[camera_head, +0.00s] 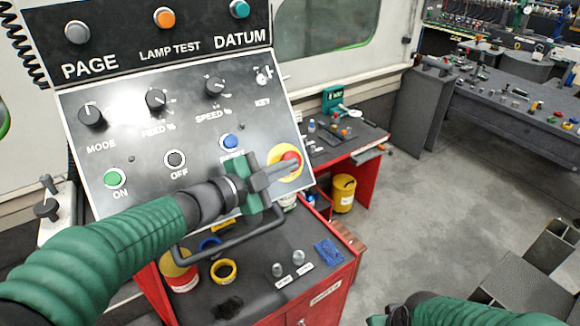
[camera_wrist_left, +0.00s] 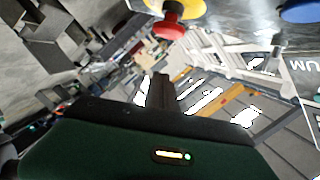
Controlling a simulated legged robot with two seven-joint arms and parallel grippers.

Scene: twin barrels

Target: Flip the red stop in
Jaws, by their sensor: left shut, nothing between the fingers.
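The red stop (camera_head: 291,158) is a red mushroom button on a round yellow plate (camera_head: 279,174) at the lower right of the control panel. It also shows at the top of the left wrist view (camera_wrist_left: 169,27), standing out from its yellow plate (camera_wrist_left: 187,7). My left gripper (camera_head: 299,163) is shut and empty; its fingertips overlap the button in the head view and partly hide it. In the left wrist view the closed fingers (camera_wrist_left: 162,80) show below the button with a gap in the picture. My right gripper (camera_head: 392,315) is barely in view at the bottom edge, its fingers unclear.
The panel (camera_head: 140,133) also carries a green ON button (camera_head: 115,177), a black OFF button (camera_head: 175,159), a blue button (camera_head: 230,142), several dials and a key switch (camera_head: 263,76). A red cart (camera_head: 325,305) with a handle and tape rolls stands below. Open floor lies right.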

